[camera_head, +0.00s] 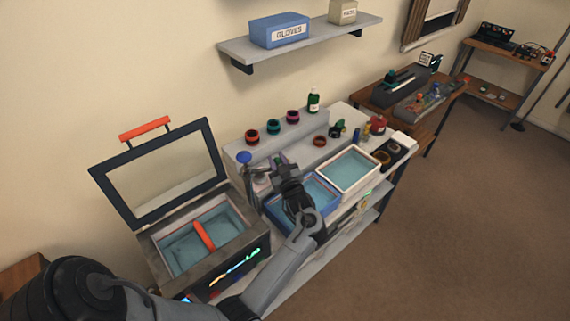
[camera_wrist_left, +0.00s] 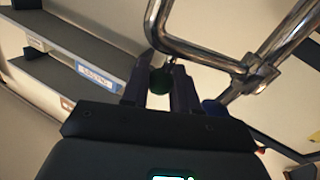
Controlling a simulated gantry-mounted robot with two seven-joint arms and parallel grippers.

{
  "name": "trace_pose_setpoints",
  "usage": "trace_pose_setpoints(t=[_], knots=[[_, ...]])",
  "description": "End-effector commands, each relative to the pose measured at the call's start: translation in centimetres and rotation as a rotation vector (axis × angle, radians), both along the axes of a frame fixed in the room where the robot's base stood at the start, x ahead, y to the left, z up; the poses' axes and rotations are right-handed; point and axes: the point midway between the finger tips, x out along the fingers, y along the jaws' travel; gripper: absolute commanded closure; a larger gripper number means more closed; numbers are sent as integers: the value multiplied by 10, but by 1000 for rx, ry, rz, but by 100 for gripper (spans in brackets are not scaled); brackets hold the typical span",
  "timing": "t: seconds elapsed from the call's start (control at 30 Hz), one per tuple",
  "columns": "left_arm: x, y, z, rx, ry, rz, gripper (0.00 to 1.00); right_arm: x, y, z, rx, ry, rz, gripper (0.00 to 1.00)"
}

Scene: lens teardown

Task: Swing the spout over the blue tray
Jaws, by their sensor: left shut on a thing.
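The metal spout (camera_wrist_left: 205,50) shows in the left wrist view as a bent chrome pipe crossing above the fingers. In the head view its tap has a blue knob (camera_head: 244,157) and stands between the lidded bath and the blue tray. My left gripper (camera_head: 285,178) is over the left and back part of the blue tray (camera_head: 335,200) and partly hides it and the spout. The gripper's fingers (camera_wrist_left: 159,88) are shut on the spout; the exact contact is hard to see. The tray holds bluish liquid. My right gripper is not in view.
A white tray (camera_head: 376,164) stands right of the blue one. A bath with a raised lid (camera_head: 155,172) and an orange bar is at left. Several small jars and a green bottle (camera_head: 313,101) line the back ledge. A shelf (camera_head: 345,36) with boxes hangs above.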

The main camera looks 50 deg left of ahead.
Motion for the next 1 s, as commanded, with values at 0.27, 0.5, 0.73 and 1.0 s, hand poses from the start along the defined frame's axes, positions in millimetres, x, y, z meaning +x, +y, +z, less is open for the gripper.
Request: trace_pose_setpoints(t=[0.27,0.5,0.73,1.0], knots=[[0,1,1,1,-1,0,100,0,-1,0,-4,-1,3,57],[0,0,1,1,-1,-1,49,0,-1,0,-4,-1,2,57],[0,0,1,0,-1,-1,49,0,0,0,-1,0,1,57],[0,-8,1,-1,-1,-3,49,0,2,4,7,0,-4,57]])
